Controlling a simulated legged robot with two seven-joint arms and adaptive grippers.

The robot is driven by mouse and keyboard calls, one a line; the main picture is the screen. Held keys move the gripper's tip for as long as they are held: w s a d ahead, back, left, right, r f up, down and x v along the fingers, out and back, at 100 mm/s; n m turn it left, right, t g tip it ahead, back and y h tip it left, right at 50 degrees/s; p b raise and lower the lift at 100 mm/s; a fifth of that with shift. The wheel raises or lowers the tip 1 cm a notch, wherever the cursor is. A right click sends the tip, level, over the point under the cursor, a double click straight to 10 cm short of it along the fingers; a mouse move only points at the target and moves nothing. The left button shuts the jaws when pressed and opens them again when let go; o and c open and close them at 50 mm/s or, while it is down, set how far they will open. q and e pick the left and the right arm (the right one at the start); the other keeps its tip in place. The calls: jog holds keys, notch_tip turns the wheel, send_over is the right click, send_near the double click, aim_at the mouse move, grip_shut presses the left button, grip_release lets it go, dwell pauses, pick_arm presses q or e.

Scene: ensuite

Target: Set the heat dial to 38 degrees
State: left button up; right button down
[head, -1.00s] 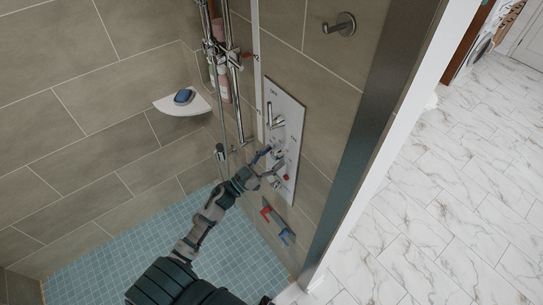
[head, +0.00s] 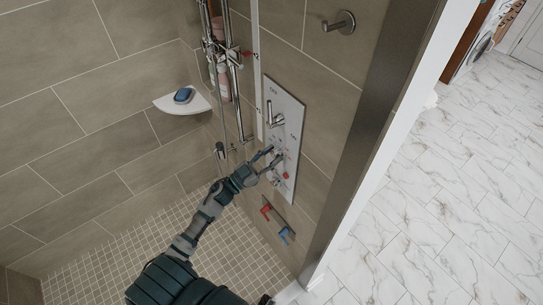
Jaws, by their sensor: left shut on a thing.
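A white control panel (head: 295,112) is fixed to the tiled shower wall. It has a chrome lever (head: 272,113) in its upper half and the heat dial (head: 279,156) in its lower half, with small markings around it too small to read. My left gripper (head: 269,160) reaches up from below and is shut on the heat dial, its fingers to either side of it. The fingers partly cover the dial, so its setting cannot be read. My right gripper is not in view.
Red (head: 266,209) and blue (head: 285,235) tap handles stick out below the panel. A shower rail (head: 232,90) with bottles stands left of it. A corner shelf (head: 184,104) holds a blue soap (head: 184,95). A dark wall edge (head: 378,125) is at right.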

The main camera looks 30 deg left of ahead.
pick_arm(q)
jog(key=m+g+h, duration=0.1)
jog(key=m, duration=0.2)
jog(key=m+g+h, duration=0.1)
jog(key=m, duration=0.3)
jog(key=shift+a+r+g, duration=0.15)
jog(key=shift+g, duration=0.25)
jog(key=shift+m+g+h+p, duration=0.5)
jog(key=shift+m+g, duration=0.4)
jog(key=shift+m, duration=1.4)
jog(key=o, duration=1.1)
jog(key=shift+o, duration=0.2)
jog(key=v, duration=1.2)
jog(key=shift+a, duration=0.15)
